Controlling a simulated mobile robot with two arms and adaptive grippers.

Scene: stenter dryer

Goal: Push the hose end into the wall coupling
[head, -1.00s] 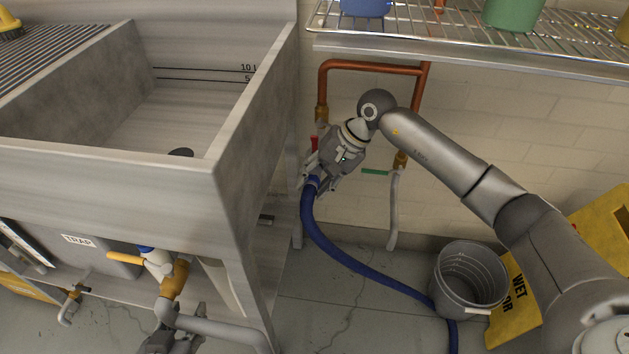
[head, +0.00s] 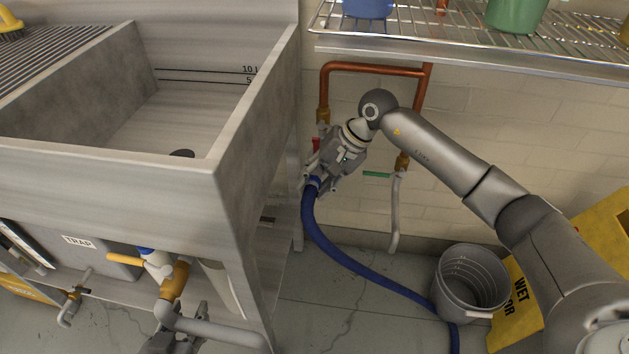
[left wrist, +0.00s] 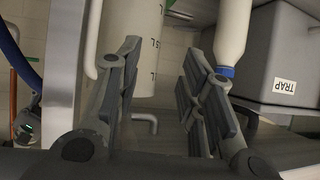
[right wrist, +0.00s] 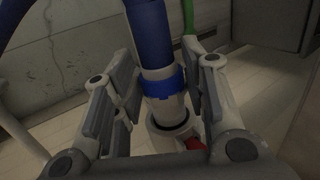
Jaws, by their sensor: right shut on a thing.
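The blue hose (head: 345,260) rises from the floor to my right gripper (head: 314,186) by the wall, beside the sink's right side. In the right wrist view, my right gripper (right wrist: 166,88) is shut on the hose end (right wrist: 163,88), a pale cuff with a blue band. Just beyond the cuff is the pale wall coupling (right wrist: 160,136) with a dark ring and a red part beside it. The two look lined up and close; I cannot tell how deep the end sits. My left gripper (left wrist: 160,75) is open and empty under the sink.
The steel sink (head: 240,110) stands left of the coupling. Copper pipes (head: 375,68) and a green-handled tap (head: 377,174) are on the wall. A wire shelf (head: 450,35) hangs above. A grey bucket (head: 470,285) and yellow wet-floor sign (head: 520,310) stand at right.

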